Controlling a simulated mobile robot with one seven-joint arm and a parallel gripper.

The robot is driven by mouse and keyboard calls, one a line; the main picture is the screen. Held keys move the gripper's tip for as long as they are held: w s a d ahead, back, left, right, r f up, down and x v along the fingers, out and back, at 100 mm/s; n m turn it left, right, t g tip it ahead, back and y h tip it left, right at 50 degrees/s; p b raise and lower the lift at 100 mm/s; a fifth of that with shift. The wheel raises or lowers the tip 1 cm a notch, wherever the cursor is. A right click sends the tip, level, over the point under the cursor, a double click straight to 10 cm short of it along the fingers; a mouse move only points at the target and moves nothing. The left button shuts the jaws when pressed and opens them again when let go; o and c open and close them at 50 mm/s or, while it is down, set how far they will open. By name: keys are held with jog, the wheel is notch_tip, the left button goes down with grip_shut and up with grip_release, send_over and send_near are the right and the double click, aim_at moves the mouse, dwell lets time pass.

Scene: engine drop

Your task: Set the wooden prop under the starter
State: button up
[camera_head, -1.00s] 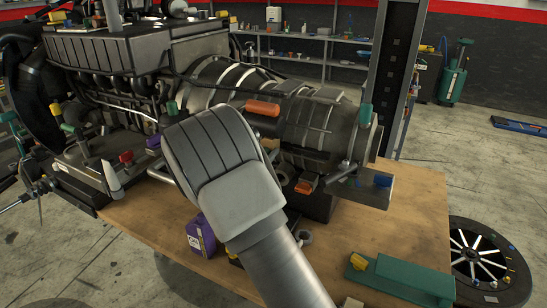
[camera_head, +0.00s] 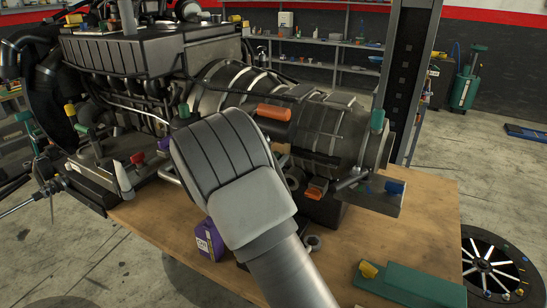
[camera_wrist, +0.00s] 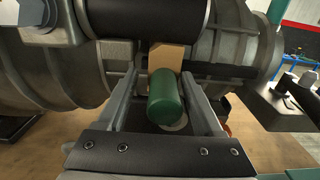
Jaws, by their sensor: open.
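The wooden prop (camera_wrist: 167,57) shows in the wrist view as a tan block under a black cylinder (camera_wrist: 150,20), which looks like the starter. Its top edge meets the cylinder's outline; I cannot tell whether they touch. A green cylinder (camera_wrist: 167,97) stands in front of the block and hides its lower part; whether they are joined is unclear. My gripper (camera_wrist: 160,88) is open, one finger on each side of the green cylinder, with visible gaps. In the head view my arm hides the gripper and prop; a dark cylinder with an orange end (camera_head: 273,112) lies along the engine.
The engine and gearbox (camera_head: 325,130) fill the space beyond my gripper. A wooden table (camera_head: 410,235) carries a purple container (camera_head: 209,240) and a green block (camera_head: 410,284). A dark upright post (camera_head: 401,80) stands behind. The table's right part is mostly clear.

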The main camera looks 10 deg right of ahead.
jog(key=b+v, duration=0.2)
jog(key=v, duration=1.4)
jog(key=shift+b, duration=0.4)
jog(key=shift+s+a, duration=0.15)
jog(key=s+d+r+m+g+y, duration=0.1)
jog(key=s+d+m+g, duration=0.4)
jog(key=s+d+m, duration=0.3)
jog(key=s+d+r+m+g, duration=0.1)
jog(key=s+d+m+g, duration=0.45)
jog(key=d, duration=0.55)
jog(key=s+a+r+m+y, duration=0.1)
jog(key=s+a+m+y, duration=0.1)
jog(key=s+m+y, duration=0.2)
jog(key=s+a+r+m+t+y, duration=0.1)
jog(key=s+a+r+m+y, duration=0.1)
jog(key=s+m+y, duration=0.3)
jog(key=s+m, duration=0.4)
jog(key=m, duration=0.2)
jog(key=shift+s+y, duration=0.3)
jog(key=shift+s, duration=0.1)
